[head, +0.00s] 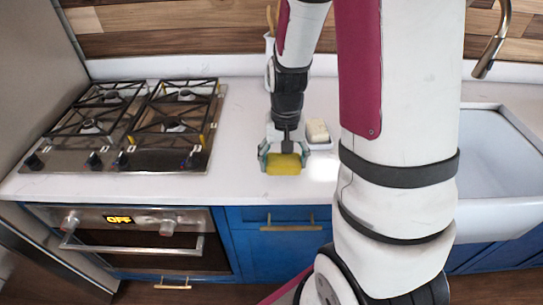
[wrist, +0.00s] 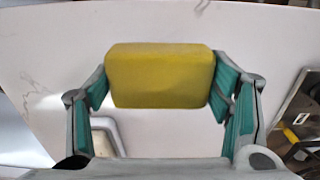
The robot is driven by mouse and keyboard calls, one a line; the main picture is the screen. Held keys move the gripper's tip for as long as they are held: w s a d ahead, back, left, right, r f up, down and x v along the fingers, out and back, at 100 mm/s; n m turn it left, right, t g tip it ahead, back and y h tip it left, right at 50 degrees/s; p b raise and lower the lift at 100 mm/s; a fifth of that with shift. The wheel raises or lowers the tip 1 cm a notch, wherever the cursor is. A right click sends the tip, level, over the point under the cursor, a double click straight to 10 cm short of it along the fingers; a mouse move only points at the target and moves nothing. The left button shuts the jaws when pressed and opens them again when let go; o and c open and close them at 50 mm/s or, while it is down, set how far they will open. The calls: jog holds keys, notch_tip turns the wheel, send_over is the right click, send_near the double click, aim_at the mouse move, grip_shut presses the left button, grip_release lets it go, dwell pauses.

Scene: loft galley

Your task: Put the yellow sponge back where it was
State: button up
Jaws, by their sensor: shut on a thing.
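The yellow sponge (head: 284,164) is held in my gripper (head: 283,158) above the white counter, between the stove and the sink. In the wrist view the sponge (wrist: 160,76) sits level between the two green-padded fingers of my gripper (wrist: 160,82), which are shut on its ends. A small white dish (head: 321,146) with a pale block (head: 317,131) on it stands on the counter just right of and behind my gripper. In the wrist view, part of a pale dish rim (wrist: 106,122) shows below the sponge.
The counter front (head: 245,185) is clear. A white container, partly hidden by my arm, stands at the back.

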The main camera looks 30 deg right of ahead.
aim_at(272, 157)
jog(key=w, duration=0.6)
jog(key=shift+d+f, duration=0.3)
jog(key=shift+f, duration=0.1)
jog(key=shift+f+p, duration=0.35)
jog(key=shift+f, duration=1.35)
jog(key=shift+f, duration=0.1)
jog(key=o, duration=1.1)
jog(key=shift+o, duration=0.2)
